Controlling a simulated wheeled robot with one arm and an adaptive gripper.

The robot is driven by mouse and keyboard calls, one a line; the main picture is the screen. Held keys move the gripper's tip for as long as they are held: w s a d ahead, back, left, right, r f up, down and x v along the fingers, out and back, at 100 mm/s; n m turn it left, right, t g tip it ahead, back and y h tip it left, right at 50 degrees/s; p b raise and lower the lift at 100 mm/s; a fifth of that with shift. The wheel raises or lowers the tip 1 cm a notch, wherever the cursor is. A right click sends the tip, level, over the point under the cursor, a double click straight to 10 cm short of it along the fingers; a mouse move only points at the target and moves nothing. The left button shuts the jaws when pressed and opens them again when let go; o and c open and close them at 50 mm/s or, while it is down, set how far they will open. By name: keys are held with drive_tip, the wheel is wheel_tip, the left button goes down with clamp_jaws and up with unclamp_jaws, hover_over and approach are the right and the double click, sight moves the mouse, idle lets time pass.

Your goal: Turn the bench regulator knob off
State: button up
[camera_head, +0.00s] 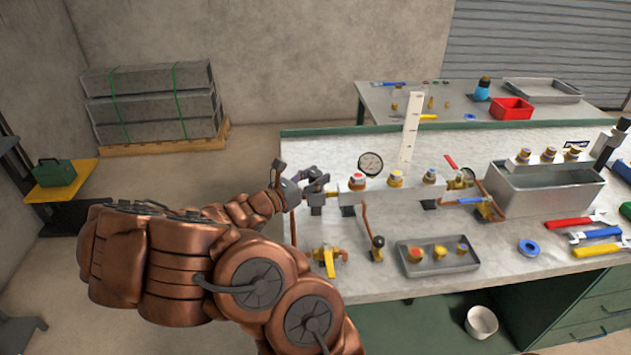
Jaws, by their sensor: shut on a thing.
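The bench regulator (346,197) is at the left end of a pale manifold block (385,185) on the near bench. My gripper (314,184) is at this left end, with its dark fingers shut on the regulator knob. The fingers mostly hide the knob, so its setting cannot be read. A round white pressure gauge (370,163) stands just behind the manifold; its needle is too small to read.
Copper pipes and a black-knobbed valve (378,243) stand in front of the manifold. A grey tray (437,257) with brass fittings, a metal tank (545,195), blue tape (529,248) and wrenches (597,234) lie to the right. A yellow-handled valve (328,260) is near the front edge.

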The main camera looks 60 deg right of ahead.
drive_tip(key=shift+w+n+t+b, duration=0.2)
drive_tip(key=shift+n+t+b, duration=0.4)
drive_tip(key=shift+b, duration=0.4)
drive_tip(key=shift+t+b, duration=0.4)
drive_tip(key=shift+b, duration=0.8)
drive_tip(key=shift+f+t+h+b, duration=0.3)
drive_tip(key=shift+t+b, duration=0.1)
drive_tip(key=shift+b, duration=0.35)
